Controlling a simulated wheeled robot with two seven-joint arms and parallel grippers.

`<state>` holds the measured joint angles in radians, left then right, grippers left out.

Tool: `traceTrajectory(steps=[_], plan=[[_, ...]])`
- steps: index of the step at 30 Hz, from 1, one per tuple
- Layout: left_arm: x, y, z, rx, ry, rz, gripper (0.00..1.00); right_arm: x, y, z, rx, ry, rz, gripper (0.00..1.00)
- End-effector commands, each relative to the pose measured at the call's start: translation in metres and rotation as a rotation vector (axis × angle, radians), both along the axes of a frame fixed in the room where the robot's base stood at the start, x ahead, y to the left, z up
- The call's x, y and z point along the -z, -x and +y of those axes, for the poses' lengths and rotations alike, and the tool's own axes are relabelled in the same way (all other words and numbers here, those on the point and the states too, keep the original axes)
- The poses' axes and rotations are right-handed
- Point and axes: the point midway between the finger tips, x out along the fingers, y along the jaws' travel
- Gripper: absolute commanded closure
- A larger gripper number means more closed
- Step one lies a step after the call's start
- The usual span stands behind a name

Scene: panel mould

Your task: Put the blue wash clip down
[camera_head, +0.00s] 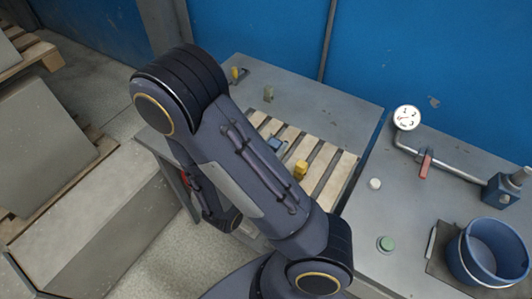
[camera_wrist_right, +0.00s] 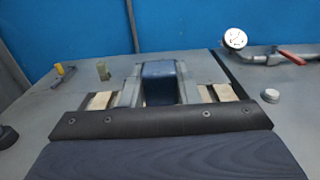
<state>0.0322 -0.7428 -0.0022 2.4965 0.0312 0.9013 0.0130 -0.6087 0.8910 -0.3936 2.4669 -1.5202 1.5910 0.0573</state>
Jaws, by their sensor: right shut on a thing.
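The blue wash clip (camera_wrist_right: 160,82) sits between the two grey fingers of my right gripper (camera_wrist_right: 160,92), which is shut on it, in the right wrist view. It is over the slatted opening of the grey table. In the head view a small blue piece, apparently the clip (camera_head: 275,144), shows just past my arm, over the slats (camera_head: 320,163). My arm hides most of the gripper there. I cannot tell whether the clip touches the slats. My left gripper is not in view.
At right are a gauge (camera_head: 407,117) on a pipe with a red handle (camera_head: 425,163), a green button (camera_head: 386,244) and a blue bucket (camera_head: 468,262).

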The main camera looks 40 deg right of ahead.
Motion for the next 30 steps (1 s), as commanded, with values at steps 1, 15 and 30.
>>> traceTrajectory(steps=[1, 15, 30], plan=[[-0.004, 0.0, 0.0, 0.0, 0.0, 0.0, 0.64, 0.003, -0.011, -0.004, 0.007, 0.002, 0.0, 0.93], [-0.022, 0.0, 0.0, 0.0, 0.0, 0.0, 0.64, 0.072, -0.1, -0.028, 0.007, 0.001, 0.002, 0.93], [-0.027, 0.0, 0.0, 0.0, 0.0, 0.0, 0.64, 0.12, -0.115, -0.031, 0.006, -0.002, 0.002, 0.93]])
